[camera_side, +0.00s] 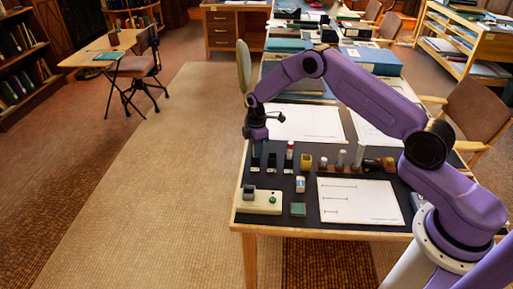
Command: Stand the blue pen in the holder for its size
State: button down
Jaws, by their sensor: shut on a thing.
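My gripper (257,144) is at the far left of the desk, above a row of small holders, and points down. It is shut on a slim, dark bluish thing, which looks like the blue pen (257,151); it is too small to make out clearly. Its lower end is over or in the leftmost dark holder (256,164); I cannot tell which. A second dark holder (272,162) stands just to the right. A red-topped upright item (289,152) is in a third spot of the row.
A yellow holder (306,162) and several small upright pieces stand further right. Another sheet (305,124) lies behind.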

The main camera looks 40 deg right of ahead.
jog(key=shift+s+f, duration=0.1)
jog(key=shift+f, duration=0.35)
jog(key=c, duration=0.9)
grip_release()
jog(key=shift+s+a+f, duration=0.1)
jog(key=shift+a, duration=0.15)
jog(key=shift+c, duration=0.2)
jog(key=shift+r, duration=0.2)
jog(key=shift+c, duration=0.3)
jog(key=shift+o, duration=0.9)
jog(key=shift+a+r, duration=0.1)
jog(key=shift+r, duration=0.2)
jog(key=shift+w+d+r, duration=0.1)
jog(key=shift+d+r, duration=0.05)
jog(key=shift+r, duration=1.25)
jog(key=shift+w+d+r, duration=0.1)
jog(key=shift+d+r, duration=0.05)
jog(key=shift+r, duration=1.65)
